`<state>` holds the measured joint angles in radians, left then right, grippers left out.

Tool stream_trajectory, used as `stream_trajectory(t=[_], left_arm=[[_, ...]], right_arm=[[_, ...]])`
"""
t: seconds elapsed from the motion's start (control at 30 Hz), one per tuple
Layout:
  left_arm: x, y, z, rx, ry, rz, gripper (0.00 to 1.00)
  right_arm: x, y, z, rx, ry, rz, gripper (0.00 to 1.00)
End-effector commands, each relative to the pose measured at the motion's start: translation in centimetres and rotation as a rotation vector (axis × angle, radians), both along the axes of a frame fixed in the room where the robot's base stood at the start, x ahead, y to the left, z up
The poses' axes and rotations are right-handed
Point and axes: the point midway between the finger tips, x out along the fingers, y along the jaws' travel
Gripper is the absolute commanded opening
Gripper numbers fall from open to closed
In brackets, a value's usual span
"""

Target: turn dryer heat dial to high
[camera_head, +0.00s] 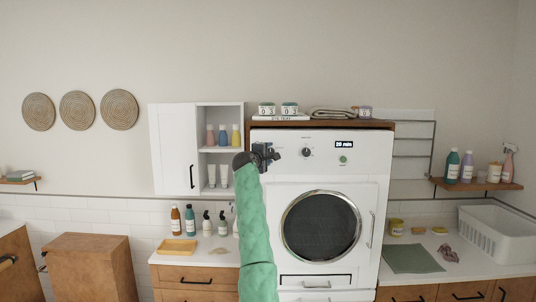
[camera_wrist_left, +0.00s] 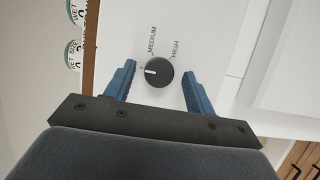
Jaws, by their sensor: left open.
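The dryer (camera_head: 375,175) is white, with its control panel above a round dark door. The heat dial (camera_wrist_left: 159,72) is a dark round knob with a white mark, beside the words MEDIUM and HIGH in the left wrist view. Its mark points to the left of that picture, away from HIGH. My left gripper (camera_wrist_left: 158,69) is open, with one blue finger on each side of the dial; contact cannot be told. In the head view the left gripper (camera_head: 270,153) is in front of the panel's left part and seems to hide this dial. My right gripper is not in view.
Another dark dial (camera_head: 306,152), a small display (camera_head: 344,144) and a green button (camera_head: 343,160) are on the panel. Tins and a folded towel (camera_head: 333,113) lie on the wooden top. A white cabinet (camera_head: 175,150) with an open shelf is at the left.

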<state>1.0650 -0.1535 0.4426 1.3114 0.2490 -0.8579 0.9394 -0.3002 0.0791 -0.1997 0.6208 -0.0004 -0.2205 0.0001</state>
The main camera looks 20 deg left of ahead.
Motion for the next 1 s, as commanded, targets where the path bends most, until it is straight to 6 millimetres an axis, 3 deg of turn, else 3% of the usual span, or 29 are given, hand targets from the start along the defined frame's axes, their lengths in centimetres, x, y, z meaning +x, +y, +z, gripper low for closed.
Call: stream_trajectory(t=[0.07,0.3,0.67,1.0], left_arm=[[0.0,0.0,0.0,0.000,0.000,0.000,0.55],[0.0,0.0,0.0,0.000,0.000,0.000,0.10],[0.0,0.0,-0.1,0.049,0.015,-0.001,0.10],[0.0,0.1,0.0,0.280,0.082,0.001,0.10]], right_arm=[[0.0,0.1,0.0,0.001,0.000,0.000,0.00],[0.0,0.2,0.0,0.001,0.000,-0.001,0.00],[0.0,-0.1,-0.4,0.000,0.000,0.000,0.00],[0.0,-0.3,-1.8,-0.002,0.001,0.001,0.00]])
